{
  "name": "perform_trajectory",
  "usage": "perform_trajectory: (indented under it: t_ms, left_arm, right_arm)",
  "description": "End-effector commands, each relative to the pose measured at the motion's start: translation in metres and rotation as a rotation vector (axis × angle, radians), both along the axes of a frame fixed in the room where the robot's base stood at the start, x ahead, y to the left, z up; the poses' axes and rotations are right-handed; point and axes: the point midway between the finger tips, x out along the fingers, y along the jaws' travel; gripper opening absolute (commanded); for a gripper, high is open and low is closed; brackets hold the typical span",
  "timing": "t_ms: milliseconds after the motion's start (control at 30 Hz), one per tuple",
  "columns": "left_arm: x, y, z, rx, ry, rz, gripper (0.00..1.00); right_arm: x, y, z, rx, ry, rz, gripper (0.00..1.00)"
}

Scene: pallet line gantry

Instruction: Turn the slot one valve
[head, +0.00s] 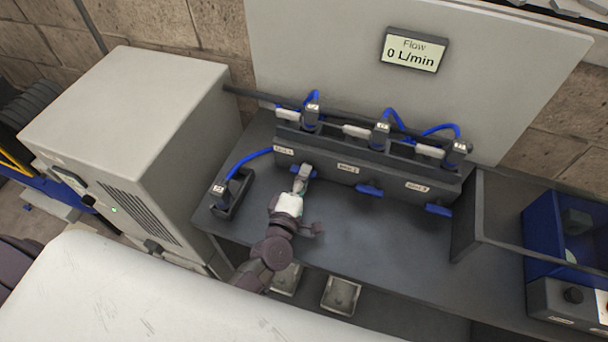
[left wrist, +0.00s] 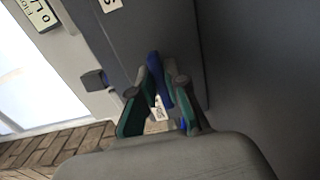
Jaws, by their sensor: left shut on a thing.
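The slot one valve is a blue handle (left wrist: 154,66) on the front of the dark manifold (head: 320,168), below the leftmost label. In the head view it is mostly hidden by my left gripper (head: 301,172). In the left wrist view my left gripper (left wrist: 160,98) has its green-padded fingers on either side of the blue handle and is shut on it. Two more blue valve handles, the middle one (head: 369,190) and the right one (head: 438,209), stick out of the manifold front. The flow display (head: 412,50) reads 0 L/min. My right gripper is out of view.
Blue hoses (head: 398,121) run to connectors on top of the manifold. A small dark holder (head: 231,193) with a connector stands left on the grey bench (head: 390,248). A large grey cabinet (head: 135,125) flanks the left. A blue-and-grey box (head: 565,255) is at right. The bench front is mostly clear.

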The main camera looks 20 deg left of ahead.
Motion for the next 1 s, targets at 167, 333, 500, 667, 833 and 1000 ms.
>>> perform_trajectory:
  t_ms: [167, 333, 500, 667, 833, 1000]
  left_arm:
    - [-0.001, 0.0, -0.002, 0.003, 0.003, -0.001, 0.39]
    - [0.0, 0.0, -0.001, 0.002, 0.002, -0.001, 0.39]
    - [-0.003, 0.0, -0.001, 0.002, 0.002, -0.001, 0.39]
    - [-0.024, 0.001, -0.002, 0.003, 0.004, -0.002, 0.39]
    - [-0.062, 0.002, -0.002, 0.003, 0.006, -0.003, 0.39]
    - [-0.095, 0.003, -0.002, 0.003, 0.004, -0.002, 0.39]
  right_arm:
    - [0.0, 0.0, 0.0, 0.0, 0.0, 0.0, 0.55]
    - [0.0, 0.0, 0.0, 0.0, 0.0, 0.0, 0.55]
    - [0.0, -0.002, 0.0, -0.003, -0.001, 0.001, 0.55]
    - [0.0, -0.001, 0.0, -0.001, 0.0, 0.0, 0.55]
    - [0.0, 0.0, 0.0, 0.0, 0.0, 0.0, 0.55]
    - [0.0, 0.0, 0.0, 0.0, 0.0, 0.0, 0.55]
